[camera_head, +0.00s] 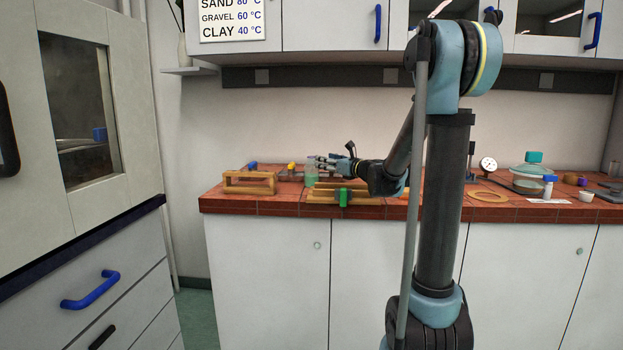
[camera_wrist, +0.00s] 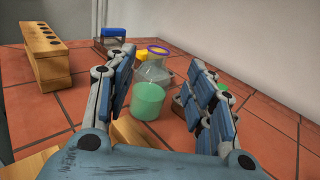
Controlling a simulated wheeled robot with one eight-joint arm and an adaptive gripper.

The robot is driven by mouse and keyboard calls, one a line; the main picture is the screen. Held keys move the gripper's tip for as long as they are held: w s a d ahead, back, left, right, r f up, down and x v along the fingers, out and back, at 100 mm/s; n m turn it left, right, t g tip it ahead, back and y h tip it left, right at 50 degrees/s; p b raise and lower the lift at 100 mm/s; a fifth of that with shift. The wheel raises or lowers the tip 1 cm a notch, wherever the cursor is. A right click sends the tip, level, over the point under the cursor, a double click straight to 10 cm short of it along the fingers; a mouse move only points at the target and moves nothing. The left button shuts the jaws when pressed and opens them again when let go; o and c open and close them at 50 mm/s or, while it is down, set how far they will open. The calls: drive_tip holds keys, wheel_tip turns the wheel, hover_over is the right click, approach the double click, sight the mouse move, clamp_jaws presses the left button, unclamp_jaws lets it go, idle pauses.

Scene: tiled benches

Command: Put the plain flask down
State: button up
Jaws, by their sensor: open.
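The plain flask (camera_wrist: 147,99), clear with green liquid in its lower part, appears upright on the red tiled bench in the wrist view. It also shows in the head view (camera_head: 311,174), just left of my gripper's tips. My gripper (camera_wrist: 163,82) is open, with one finger on each side of the flask in the picture. In the head view my gripper (camera_head: 326,163) is low over the bench, pointing left. The fingers do not appear closed on the flask. The flask's base is partly hard to make out.
A wooden rack with holes (camera_wrist: 45,60) stands left of the flask; it shows in the head view (camera_head: 249,183). A blue-topped item (camera_wrist: 112,36) and a yellow-topped item (camera_wrist: 146,56) are behind. Wooden blocks (camera_head: 325,196) lie near the front edge. Bare tiles lie between rack and flask.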

sight(314, 158)
drive_tip(key=shift+x, duration=4.75)
drive_tip(key=shift+s, duration=0.15)
clamp_jaws()
